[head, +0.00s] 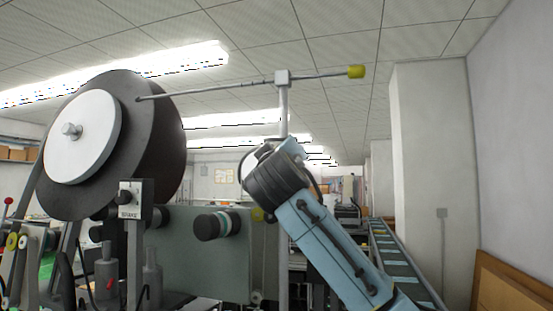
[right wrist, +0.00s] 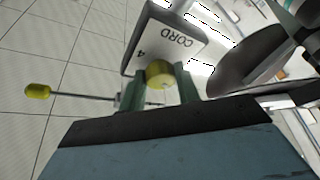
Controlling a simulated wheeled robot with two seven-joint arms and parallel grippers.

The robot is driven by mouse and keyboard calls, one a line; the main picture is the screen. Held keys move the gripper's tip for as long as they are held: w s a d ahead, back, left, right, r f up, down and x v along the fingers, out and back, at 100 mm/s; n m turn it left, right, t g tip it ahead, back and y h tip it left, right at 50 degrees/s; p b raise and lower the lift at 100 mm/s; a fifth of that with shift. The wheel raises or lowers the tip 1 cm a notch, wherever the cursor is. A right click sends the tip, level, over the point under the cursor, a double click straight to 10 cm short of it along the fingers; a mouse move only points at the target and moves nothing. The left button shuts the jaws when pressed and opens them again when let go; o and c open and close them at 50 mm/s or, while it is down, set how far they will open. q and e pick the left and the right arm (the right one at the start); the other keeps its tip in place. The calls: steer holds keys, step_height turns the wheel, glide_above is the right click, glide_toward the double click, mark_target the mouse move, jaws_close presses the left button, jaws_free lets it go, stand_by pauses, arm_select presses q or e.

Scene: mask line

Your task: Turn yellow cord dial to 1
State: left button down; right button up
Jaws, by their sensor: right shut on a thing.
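The yellow cord dial (right wrist: 158,74) is a round knob on a pale box (right wrist: 165,40) labelled CORD, with a digit 4 beside the dial. My right gripper (right wrist: 156,84) has one finger on each side of the dial and is shut on it. Which way the dial points cannot be told, as the fingers cover part of it. In the head view my right arm (head: 325,245) comes in from the lower right. Its wrist hides the dial, the box and the fingertips. My left gripper is not in view.
A thin rod with a yellow end (head: 356,71) crosses above my wrist on a vertical post (head: 282,110). A big dark reel (head: 168,140) with a white hub (head: 82,138) stands at left, near a small switch box (head: 131,197). A conveyor (head: 395,258) runs at right.

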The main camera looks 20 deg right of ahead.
steer(key=shift+d+r+n+g+y+p, duration=0.1)
steer(key=shift+n+g+y+p, duration=0.3)
steer(key=shift+n+p, duration=0.9)
steer(key=shift+a+r+n+g+y+p, duration=0.15)
steer(key=shift+n+g+y+p, duration=0.25)
steer(key=shift+n+p, duration=0.9)
steer(key=shift+d+r+n+g+y+p, duration=0.25)
steer(key=shift+n+y+p, duration=0.4)
steer(key=shift+n, duration=1.15)
steer(key=shift+a+f, duration=0.15)
steer(key=shift+f, duration=0.05)
steer(key=o, duration=1)
steer(key=shift+s, duration=0.15)
steer(key=shift+s+a+f+b, duration=0.1)
steer(key=shift+s+a+b, duration=0.5)
steer(key=shift+s, duration=1.55)
steer(key=shift+s+a+f+b, duration=0.2)
steer(key=shift+s+b, duration=0.65)
steer(key=shift+s, duration=1.35)
steer(key=shift+s+a+r+b, duration=0.1)
steer(key=shift+s+a+b, duration=0.55)
steer(key=shift+s, duration=1.5)
steer(key=shift+d, duration=0.15)
